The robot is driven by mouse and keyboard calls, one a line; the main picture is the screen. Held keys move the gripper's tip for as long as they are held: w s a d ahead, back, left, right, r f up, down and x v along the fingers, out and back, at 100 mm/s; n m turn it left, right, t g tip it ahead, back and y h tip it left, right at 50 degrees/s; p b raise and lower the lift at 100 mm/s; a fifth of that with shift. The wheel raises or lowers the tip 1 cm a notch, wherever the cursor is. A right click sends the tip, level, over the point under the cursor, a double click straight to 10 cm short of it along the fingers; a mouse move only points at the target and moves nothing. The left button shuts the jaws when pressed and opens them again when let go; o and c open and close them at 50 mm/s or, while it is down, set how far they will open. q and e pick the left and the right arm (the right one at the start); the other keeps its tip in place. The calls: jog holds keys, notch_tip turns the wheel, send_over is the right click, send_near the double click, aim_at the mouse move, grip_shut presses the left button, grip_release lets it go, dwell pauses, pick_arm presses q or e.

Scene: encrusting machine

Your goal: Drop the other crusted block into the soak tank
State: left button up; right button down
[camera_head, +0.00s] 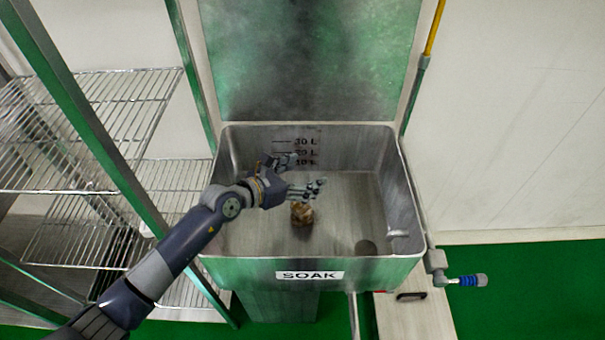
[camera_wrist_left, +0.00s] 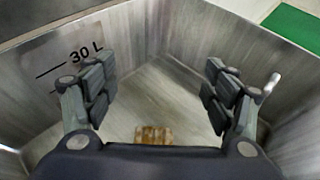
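The soak tank (camera_head: 350,268) is a steel basin with a "SOAK" label on its front and litre marks on its inner back wall. Its wall also shows in the left wrist view (camera_wrist_left: 160,32). A brown crusted block (camera_head: 302,213) lies inside, apparently on the tank floor, and it also shows in the left wrist view (camera_wrist_left: 153,135), below and between the fingers. My left gripper (camera_head: 305,172) is over the tank, open, with its fingers spread wide and nothing between them; the wrist view shows the same gripper (camera_wrist_left: 158,95). My right gripper is not in view. No second block shows.
Wire rack shelves (camera_head: 90,120) with green-grey posts stand at the left. A valve with a blue handle (camera_head: 470,281) sticks out at the tank's lower right. A steel panel (camera_head: 310,60) rises behind the tank.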

pick_arm(q)
jog(key=shift+a, duration=0.1)
jog(key=v, duration=1.2)
dwell(0.4)
